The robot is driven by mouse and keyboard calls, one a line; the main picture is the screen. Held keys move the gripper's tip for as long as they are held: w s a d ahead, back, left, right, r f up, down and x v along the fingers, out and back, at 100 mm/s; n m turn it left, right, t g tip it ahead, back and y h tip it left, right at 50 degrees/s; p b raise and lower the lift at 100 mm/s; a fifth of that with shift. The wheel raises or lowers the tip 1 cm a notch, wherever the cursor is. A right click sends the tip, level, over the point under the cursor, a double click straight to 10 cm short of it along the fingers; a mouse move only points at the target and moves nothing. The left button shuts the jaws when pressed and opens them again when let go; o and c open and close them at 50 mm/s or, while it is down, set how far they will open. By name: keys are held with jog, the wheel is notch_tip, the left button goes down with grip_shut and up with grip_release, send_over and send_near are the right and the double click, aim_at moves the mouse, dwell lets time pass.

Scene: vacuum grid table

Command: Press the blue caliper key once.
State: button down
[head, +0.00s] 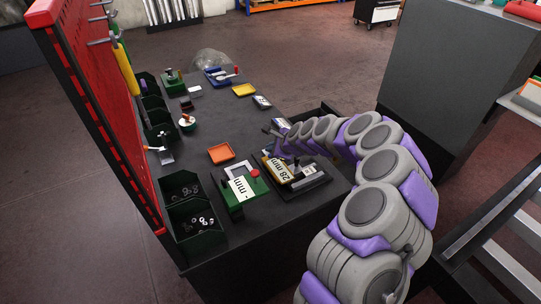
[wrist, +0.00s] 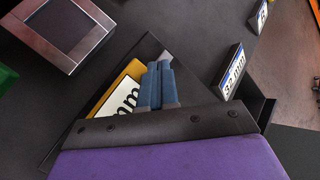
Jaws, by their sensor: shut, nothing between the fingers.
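My gripper (wrist: 158,72) is shut and empty, its two blue-grey fingers side by side in the wrist view. It is over the yellow device with a "28 mm" plate (head: 281,170), at the near right of the dark table; the device also shows partly behind the fingers in the wrist view (wrist: 122,97). I cannot tell whether the fingertips touch it. A blue device with a red-tipped handle (head: 217,76) stands at the table's far end, well away from my gripper. No blue key can be made out for certain; my gripper hides part of the yellow device.
A green device with an "mm" plate and red knob (head: 238,190) stands left of the yellow one. A "32 mm" plate (wrist: 234,72) lies to the right in the wrist view. An orange tray (head: 221,153) and dark bins (head: 190,220) are nearby. A red pegboard (head: 95,90) borders the left.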

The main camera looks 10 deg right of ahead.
aim_at(271, 159)
jog(key=shift+a+f, duration=0.3)
jog(key=shift+f, duration=0.05)
jog(key=shift+d+f, duration=0.1)
jog(key=shift+f, duration=0.3)
dwell(0.7)
jog(key=shift+r, duration=0.1)
jog(key=shift+d+r+p, duration=0.1)
jog(key=shift+r+p, duration=0.65)
jog(key=shift+p, duration=0.1)
notch_tip(271, 159, up, 5)
jog(key=p, duration=0.4)
jog(key=shift+p, duration=0.3)
dwell(0.6)
